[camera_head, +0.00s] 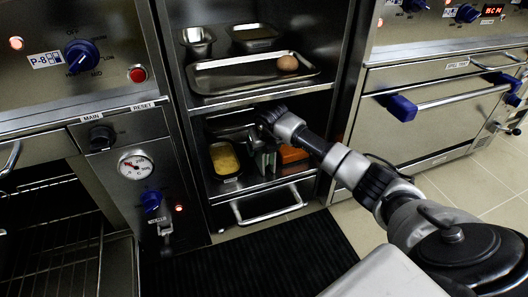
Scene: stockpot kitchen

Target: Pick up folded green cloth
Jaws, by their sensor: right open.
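My right arm reaches in from the right to the lower shelf of the open cabinet. My right gripper (264,160) points down inside this shelf, between a small pan with yellow contents and an orange object. It is open, and I see nothing held in it. I cannot make out a folded green cloth; part of the shelf is hidden behind the gripper and arm. My left gripper is not in view.
The upper shelf holds a metal tray (225,76) with a brown egg-like item (288,62), and two metal containers behind it. The yellow-filled pan (224,160) and orange object (291,154) flank my gripper. A black mat (250,255) lies in front. An oven handle (460,98) projects at right.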

